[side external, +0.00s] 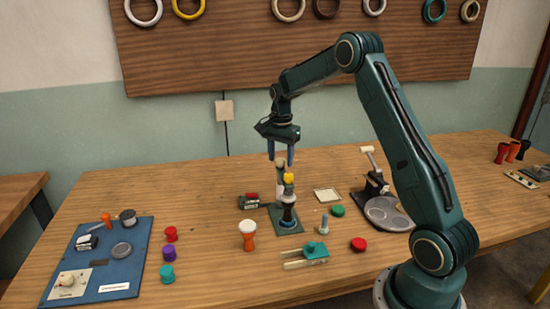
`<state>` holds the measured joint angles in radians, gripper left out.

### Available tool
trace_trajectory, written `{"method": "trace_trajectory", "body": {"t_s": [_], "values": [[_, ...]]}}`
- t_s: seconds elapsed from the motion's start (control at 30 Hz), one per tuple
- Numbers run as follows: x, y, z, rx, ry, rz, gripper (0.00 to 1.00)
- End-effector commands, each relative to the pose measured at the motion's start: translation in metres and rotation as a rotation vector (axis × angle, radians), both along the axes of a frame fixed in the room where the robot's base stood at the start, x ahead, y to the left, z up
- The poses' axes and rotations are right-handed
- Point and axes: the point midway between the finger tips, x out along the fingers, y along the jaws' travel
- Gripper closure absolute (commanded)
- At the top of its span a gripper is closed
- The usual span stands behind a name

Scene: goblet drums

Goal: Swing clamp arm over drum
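A small fixture stands on a green base plate (275,213) near the middle of the table. A yellow knob (288,178), which appears to belong to the clamp arm, is above the drum. A post with a pale top (280,168) rises just behind it. Whether the arm lies fully across the drum is too small to tell. My gripper (281,161) points down just above the post and knob, with its two blue fingers apart and nothing clearly held between them.
An orange drum with a white head (247,234) stands left of the fixture. A teal-and-wood jig (306,256) lies in front, a black press (376,186) stands right, and a dark red-topped block (249,201) sits left. A blue tool board (101,262) lies far left.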

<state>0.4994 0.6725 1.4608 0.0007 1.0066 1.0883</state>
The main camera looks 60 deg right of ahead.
Motion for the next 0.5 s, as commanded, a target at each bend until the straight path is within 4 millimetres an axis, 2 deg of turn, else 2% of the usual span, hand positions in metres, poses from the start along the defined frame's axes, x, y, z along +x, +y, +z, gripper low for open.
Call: {"method": "trace_trajectory", "body": {"t_s": [0.3,0.5], "values": [[0.0,0.0,0.0,0.001,0.001,0.002,0.5],[0.0,0.0,0.01,0.0,-0.001,0.002,0.5]]}}
